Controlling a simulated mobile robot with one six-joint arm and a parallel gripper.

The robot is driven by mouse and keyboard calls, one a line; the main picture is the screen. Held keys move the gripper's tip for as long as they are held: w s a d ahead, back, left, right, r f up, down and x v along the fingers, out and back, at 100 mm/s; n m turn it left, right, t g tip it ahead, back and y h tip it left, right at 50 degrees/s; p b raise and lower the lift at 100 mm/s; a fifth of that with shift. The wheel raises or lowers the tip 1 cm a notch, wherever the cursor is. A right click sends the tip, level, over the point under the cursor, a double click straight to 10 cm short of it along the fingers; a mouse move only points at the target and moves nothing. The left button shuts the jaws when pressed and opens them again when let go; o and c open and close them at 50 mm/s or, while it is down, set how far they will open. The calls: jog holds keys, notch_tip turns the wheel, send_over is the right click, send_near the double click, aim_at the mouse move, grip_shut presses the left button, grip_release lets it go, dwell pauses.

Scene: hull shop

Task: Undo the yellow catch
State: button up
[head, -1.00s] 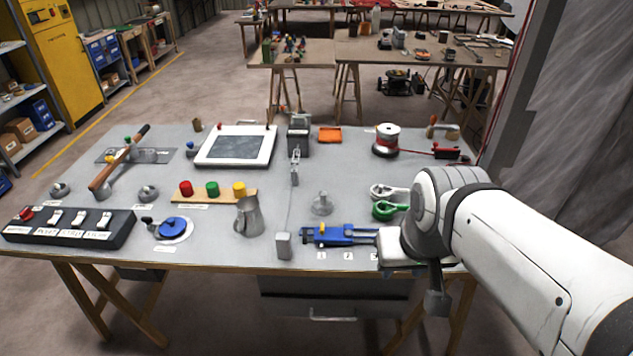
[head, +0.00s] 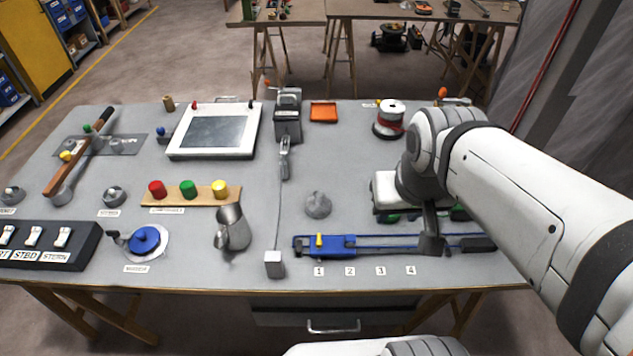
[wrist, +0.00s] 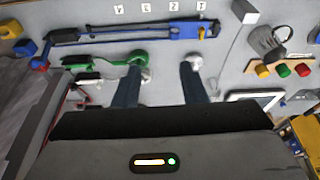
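A small yellow catch (head: 319,240) stands up on the left part of a blue bar-shaped device (head: 343,246) at the table's front. In the wrist view, turned around, the yellow catch (wrist: 201,32) is near the right end of the blue device (wrist: 160,32). Another small yellow knob (head: 66,156) sits beside a wooden-handled lever at far left; I cannot tell whether it is also a catch. My gripper (head: 432,246) is over the blue device's right part, well right of its yellow catch. Its fingers (wrist: 160,84) are apart with nothing between them.
A grey domed knob (head: 318,205) stands behind the blue device. A pale block (head: 275,264) and a metal jug (head: 233,228) are to its left. Green-handled tools (wrist: 122,59) lie close under my fingers. Number tags (head: 350,271) line the front strip.

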jog(key=shift+o, duration=0.8)
jog(key=shift+w+f, duration=0.15)
jog(key=shift+f, duration=0.05)
jog(key=shift+o, duration=1)
jog(key=w+a+f+m+g+y+b, duration=0.2)
jog(key=w+a+f+m+b, duration=0.2)
jog(key=w+f+m, duration=0.4)
notch_tip(320, 180, down, 2)
jog(key=shift+a+f+m+y, duration=0.25)
jog(key=shift+a+m+y, duration=0.25)
jog(key=shift+m, duration=0.6)
jog(key=m+g+y+b, duration=0.1)
jog(key=m+b, duration=0.1)
jog(key=m, duration=0.5)
send_near(319, 238)
jog(key=shift+m+y, duration=0.3)
jog(key=shift+m, duration=0.4)
jog(key=x, duration=0.2)
jog(key=b+x, duration=0.1)
jog(key=x, duration=0.4)
jog(key=shift+d+f, duration=0.2)
jog(key=shift+f, duration=0.1)
jog(key=shift+a+f, duration=0.25)
jog(key=shift+f, duration=0.25)
jog(key=c, duration=1)
